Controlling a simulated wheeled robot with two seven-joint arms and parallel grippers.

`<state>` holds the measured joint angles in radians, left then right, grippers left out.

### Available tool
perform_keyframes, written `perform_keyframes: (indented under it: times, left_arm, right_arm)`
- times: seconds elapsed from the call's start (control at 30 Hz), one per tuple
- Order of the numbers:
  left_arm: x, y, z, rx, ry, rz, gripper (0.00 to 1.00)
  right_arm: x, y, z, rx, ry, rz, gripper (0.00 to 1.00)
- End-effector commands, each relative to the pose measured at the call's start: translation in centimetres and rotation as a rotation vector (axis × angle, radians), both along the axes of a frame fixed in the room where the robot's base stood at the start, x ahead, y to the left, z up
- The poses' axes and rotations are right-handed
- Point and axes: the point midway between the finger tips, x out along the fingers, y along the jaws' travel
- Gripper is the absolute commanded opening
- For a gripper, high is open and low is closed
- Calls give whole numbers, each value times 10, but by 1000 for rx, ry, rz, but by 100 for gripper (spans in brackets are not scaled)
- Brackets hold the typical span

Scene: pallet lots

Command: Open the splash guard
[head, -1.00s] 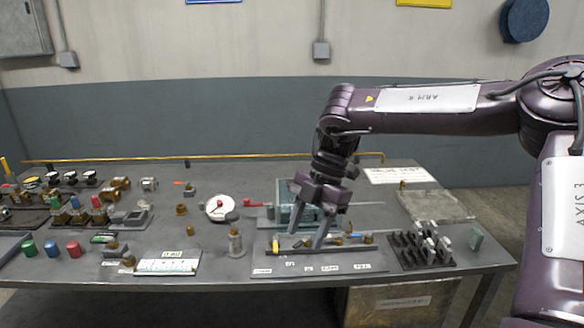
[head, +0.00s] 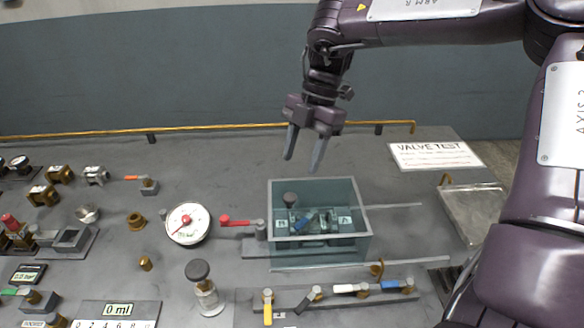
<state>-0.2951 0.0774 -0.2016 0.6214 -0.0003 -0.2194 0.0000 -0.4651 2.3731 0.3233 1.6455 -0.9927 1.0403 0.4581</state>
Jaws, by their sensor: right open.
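The splash guard (head: 352,246) is a clear teal box with a pale rim on the bench. Inside it is a fixture (head: 316,222) with a blue-handled part, a dark round knob and plates marked B and A. I cannot tell whether the guard's top is covered. My right gripper (head: 303,163) is open and empty, pointing down above the guard's back edge, seemingly apart from it. My left gripper is out of view.
A white dial gauge (head: 189,223) and a red-handled valve (head: 238,222) stand left of the guard. Several coloured levers (head: 350,289) and a dark-topped bottle (head: 204,288) are in front. A VALVE TEST sign (head: 434,155) and a clear tray (head: 473,215) lie right.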

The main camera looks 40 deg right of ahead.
Motion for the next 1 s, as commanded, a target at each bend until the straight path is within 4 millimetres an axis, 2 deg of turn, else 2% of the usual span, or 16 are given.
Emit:
perform_keyframes:
  times: [0.13,0.4,0.53,0.9,1.0]
  left_arm:
    - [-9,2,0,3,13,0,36]
    - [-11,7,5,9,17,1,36]
    - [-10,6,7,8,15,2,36]
    - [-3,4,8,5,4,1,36]
    - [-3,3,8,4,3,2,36]
  right_arm:
    - [-2,5,-13,2,5,2,49]
    - [-6,21,-52,3,5,1,49]
    - [-7,27,-65,1,3,1,49]
    - [-7,29,-71,1,1,-1,49]
    - [-7,29,-71,1,0,0,36]
